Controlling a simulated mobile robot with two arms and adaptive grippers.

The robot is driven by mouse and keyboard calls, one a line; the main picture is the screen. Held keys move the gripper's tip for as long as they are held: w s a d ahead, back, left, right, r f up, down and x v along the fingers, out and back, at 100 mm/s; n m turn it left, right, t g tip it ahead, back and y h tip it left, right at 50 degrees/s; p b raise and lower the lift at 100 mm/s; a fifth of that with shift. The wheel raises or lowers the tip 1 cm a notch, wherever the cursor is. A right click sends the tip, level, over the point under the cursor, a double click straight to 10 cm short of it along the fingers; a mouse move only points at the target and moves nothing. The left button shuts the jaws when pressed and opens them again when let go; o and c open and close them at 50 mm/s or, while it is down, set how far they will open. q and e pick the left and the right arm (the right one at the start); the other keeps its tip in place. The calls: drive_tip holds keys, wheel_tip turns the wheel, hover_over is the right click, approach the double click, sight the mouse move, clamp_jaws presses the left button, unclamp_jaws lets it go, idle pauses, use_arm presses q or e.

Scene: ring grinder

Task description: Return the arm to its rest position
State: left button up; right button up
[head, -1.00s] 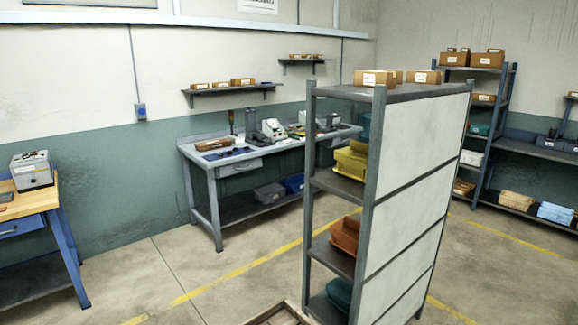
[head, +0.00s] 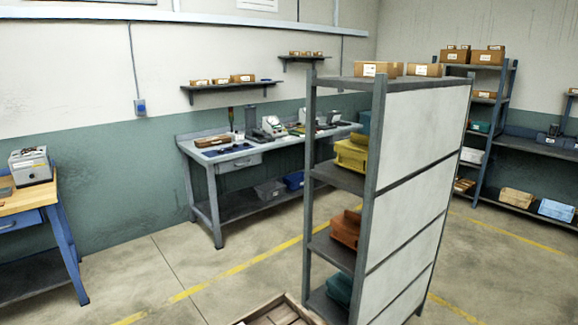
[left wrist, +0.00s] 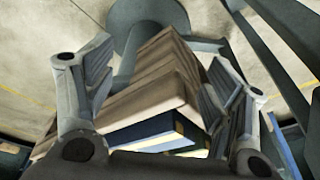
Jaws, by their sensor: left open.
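My left gripper (left wrist: 160,85) shows in the left wrist view, with its two jointed grey fingers apart at the left and right. Brown wooden-looking slats (left wrist: 150,75) and a dark blue piece (left wrist: 140,135) appear in the gap between the fingers, beyond them. I cannot tell how far off they are, and I see no finger closed on them. Neither arm shows in the head view, so the left arm's overall pose is hidden. My right gripper is in no view.
A tall grey shelf rack (head: 381,150) with bins stands close ahead, right of centre. A wooden crate (head: 262,309) shows at the bottom edge. A grey workbench (head: 225,158) stands by the wall, a wooden-topped bench (head: 25,200) at left. Open floor (head: 150,265) lies between.

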use_arm(q)
drive_tip(key=s+a+f+g+b, duration=0.1)
drive_tip(key=s+f+b, duration=0.4)
drive_tip(key=f, duration=1.4)
drive_tip(key=s+a+f+b, duration=0.1)
drive_tip(key=s+a+f, duration=0.1)
drive_tip(key=s+f, duration=0.9)
drive_tip(key=s, duration=0.3)
drive_tip(key=shift+s+a+f+g, duration=0.15)
drive_tip(key=shift+a+f+g, duration=0.1)
drive_tip(key=shift+g, duration=0.15)
